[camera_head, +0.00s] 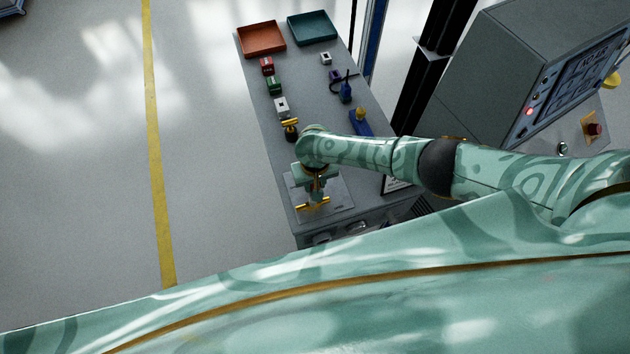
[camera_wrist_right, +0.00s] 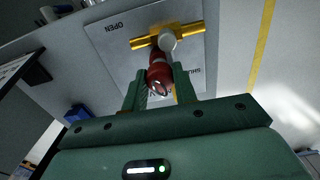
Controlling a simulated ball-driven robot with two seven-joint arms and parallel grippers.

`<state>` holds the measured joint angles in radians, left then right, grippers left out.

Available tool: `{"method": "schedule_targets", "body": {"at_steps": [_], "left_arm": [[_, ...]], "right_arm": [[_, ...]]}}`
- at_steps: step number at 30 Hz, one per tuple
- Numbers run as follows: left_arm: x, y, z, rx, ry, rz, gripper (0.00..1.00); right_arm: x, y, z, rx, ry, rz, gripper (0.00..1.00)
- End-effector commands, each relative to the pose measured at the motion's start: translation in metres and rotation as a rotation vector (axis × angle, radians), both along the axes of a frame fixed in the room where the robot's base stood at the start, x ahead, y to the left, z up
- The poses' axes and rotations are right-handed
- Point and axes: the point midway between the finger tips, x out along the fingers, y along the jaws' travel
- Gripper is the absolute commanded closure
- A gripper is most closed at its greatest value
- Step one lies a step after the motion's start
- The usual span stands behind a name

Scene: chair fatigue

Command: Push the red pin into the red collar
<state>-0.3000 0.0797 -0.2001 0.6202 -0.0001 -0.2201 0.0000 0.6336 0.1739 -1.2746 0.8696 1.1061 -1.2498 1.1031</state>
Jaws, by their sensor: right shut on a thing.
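My right gripper (camera_wrist_right: 160,90) has its two fingers closed on a red, rounded piece (camera_wrist_right: 159,74), which I take for the red pin. The pin is just in front of a yellow crossbar (camera_wrist_right: 140,42) with a round grey end (camera_wrist_right: 167,41), over a grey plate marked OPEN and SHUT (camera_wrist_right: 110,45). I cannot tell whether they touch. In the head view my right gripper (camera_head: 314,190) points down over this plate (camera_head: 338,200), near the yellow bar (camera_head: 313,205). I cannot make out the red collar for certain. My left gripper is not in view.
Red (camera_head: 267,65), green (camera_head: 275,86) and white (camera_head: 282,106) blocks line the bench's left side. Orange (camera_head: 262,38) and teal (camera_head: 312,27) trays stand at the far end. Blue items (camera_head: 360,122) lie right of centre. A grey console (camera_head: 520,70) stands to the right.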

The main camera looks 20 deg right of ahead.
Motion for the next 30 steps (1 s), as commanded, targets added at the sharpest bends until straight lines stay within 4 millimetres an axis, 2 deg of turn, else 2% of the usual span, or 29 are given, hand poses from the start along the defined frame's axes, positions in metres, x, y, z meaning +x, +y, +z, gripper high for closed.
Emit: {"method": "schedule_targets", "body": {"at_steps": [2,3,6,14,17,20,30], "left_arm": [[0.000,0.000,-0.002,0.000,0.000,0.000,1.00],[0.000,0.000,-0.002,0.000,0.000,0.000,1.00],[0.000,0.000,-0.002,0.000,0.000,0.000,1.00],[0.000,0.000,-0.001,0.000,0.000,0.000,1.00],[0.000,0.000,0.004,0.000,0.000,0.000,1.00],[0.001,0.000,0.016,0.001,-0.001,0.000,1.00],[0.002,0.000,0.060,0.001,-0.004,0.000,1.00]], "right_arm": [[0.000,0.000,-0.003,0.000,0.000,0.000,0.92],[0.000,0.000,-0.003,0.000,0.000,0.000,0.69],[0.000,0.000,-0.002,0.000,0.000,0.000,0.47],[0.000,0.000,-0.002,0.000,0.001,0.000,0.47],[0.000,0.000,0.006,0.000,0.001,0.000,0.47],[0.000,-0.001,0.024,0.000,0.000,0.001,0.47],[0.000,0.000,0.116,0.001,-0.001,0.002,0.47]]}}
